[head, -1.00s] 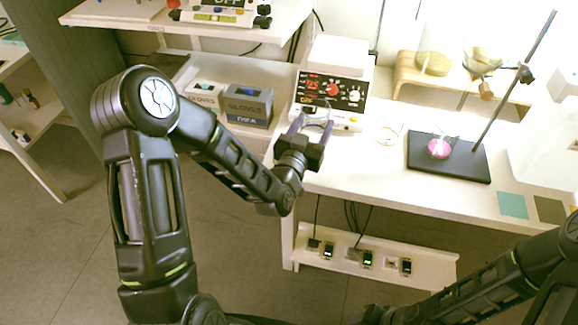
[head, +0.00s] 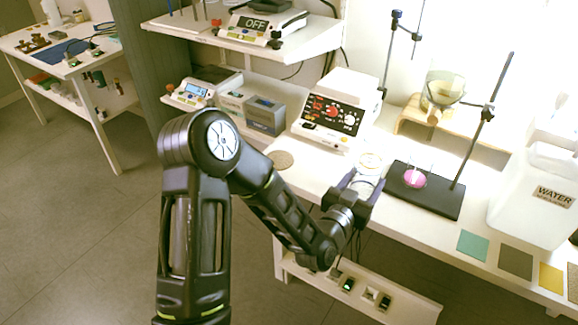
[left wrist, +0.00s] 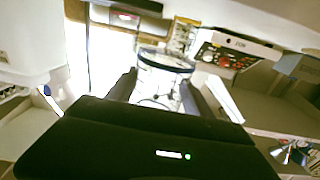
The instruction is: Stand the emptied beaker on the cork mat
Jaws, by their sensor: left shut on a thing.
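My left gripper (head: 362,186) is shut on a clear glass beaker (head: 368,178), held at the bench's front edge, left of the black stand base. The left wrist view shows the beaker (left wrist: 163,78) upright between the fingers, clear, with no coloured liquid visible. My right gripper is out of view.
A stand with a black base (head: 425,190) carries a vessel of pink liquid (head: 414,178). Coloured squares (head: 472,246) and a water container (head: 535,195) are farther right. Glove boxes (head: 265,115) are at left.

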